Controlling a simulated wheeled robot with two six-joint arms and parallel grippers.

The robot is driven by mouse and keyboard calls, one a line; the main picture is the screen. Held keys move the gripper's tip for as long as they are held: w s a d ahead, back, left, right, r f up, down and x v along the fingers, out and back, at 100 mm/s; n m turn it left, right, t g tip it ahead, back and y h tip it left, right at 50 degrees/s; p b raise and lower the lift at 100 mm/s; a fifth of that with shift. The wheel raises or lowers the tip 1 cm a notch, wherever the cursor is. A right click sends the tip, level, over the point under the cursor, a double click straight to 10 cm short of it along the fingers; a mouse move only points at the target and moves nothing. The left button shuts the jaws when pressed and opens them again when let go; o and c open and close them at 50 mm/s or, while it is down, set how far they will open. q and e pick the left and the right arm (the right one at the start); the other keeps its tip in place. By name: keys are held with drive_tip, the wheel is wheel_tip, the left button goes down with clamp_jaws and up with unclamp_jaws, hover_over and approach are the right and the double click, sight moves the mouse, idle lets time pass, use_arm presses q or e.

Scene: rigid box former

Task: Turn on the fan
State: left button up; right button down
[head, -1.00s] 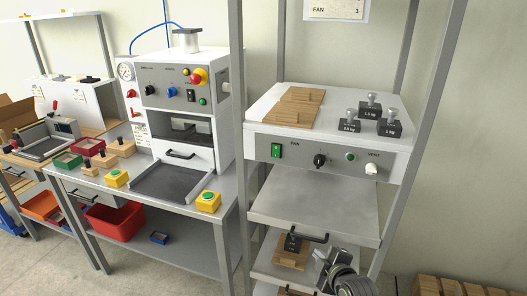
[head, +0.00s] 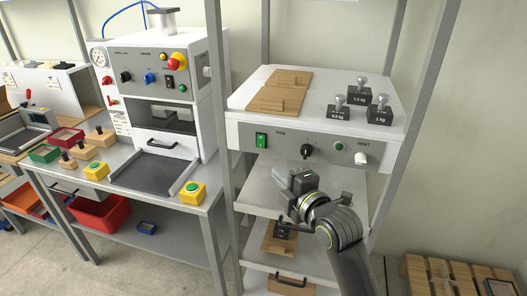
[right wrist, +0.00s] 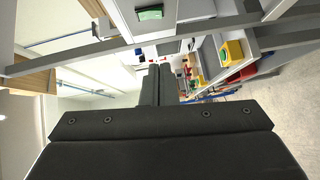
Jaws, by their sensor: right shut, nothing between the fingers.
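The fan panel (head: 228,131) is the grey front of a white unit on a shelf rack. It carries a green rocker switch (head: 261,140) left of the FAN label, a black knob (head: 307,151), a green button (head: 338,146) and a white VENT knob (head: 361,158). My right gripper (head: 284,173) is shut and empty, below and in front of the panel, apart from the switch. In the right wrist view its closed fingers (right wrist: 154,85) point ahead, and the green switch (right wrist: 150,13) shows near the top edge. My left gripper is out of view.
Two wooden boards (head: 280,99) and black weights (head: 380,110) sit on the unit's top. A grey shelf (head: 258,194) lies under the panel. Rack posts (head: 216,150) stand at the sides. A white press (head: 156,75) stands on the bench at left.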

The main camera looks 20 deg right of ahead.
drive_tip(key=p, duration=0.3)
approach(258, 147)
drive_tip(key=w+a, duration=0.3)
drive_tip(key=a, duration=0.1)
drive_tip(key=shift+w+d+f+p, duration=0.15)
drive_tip(key=shift+w+d+p, duration=0.6)
drive_tip(key=shift+w+d, duration=0.65)
drive_tip(key=shift+a, duration=0.1)
drive_tip(key=shift+w+f+b, duration=0.1)
drive_tip(key=shift+b, duration=0.2)
drive_tip(key=shift+w+f+b, duration=0.1)
drive_tip(key=shift+f+b, duration=0.2)
drive_tip(key=shift+b, duration=0.8)
drive_tip(key=shift+r+p, duration=0.35)
drive_tip(key=shift+p, duration=0.1)
drive_tip(key=shift+f, duration=0.15)
